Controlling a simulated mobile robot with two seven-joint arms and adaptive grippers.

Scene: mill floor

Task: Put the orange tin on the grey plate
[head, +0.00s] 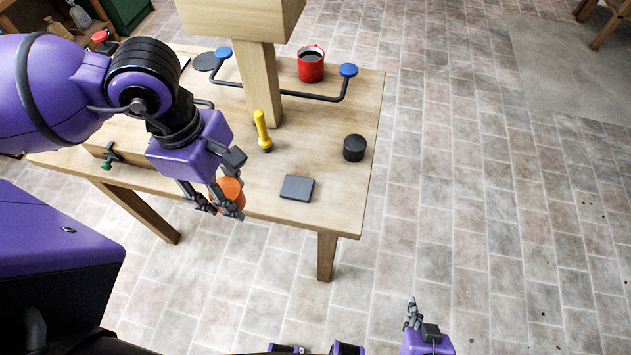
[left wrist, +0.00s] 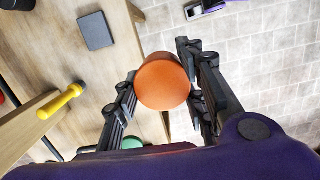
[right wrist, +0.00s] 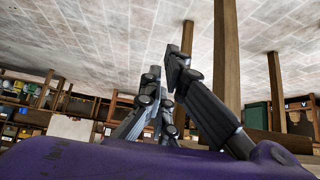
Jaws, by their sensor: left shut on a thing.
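My left gripper (head: 226,200) is shut on the orange tin (head: 231,191), a short round can. It holds the tin at the table's front edge, in the head view left of and slightly below the grey plate. The tin's top (left wrist: 163,82) faces the left wrist camera, between the two fingers. The grey plate (head: 297,188) is a flat dark square on the table with nothing on it; it also shows in the left wrist view (left wrist: 96,31). My right gripper (head: 412,313) is low in front, away from the table. Its fingers look near each other, but their opening is unclear.
On the wooden table (head: 335,205) stand a yellow-handled tool (head: 262,130), a black round tin (head: 354,148) and a red mug (head: 311,65). A green-knobbed clamp (head: 107,160) is at the front edge.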

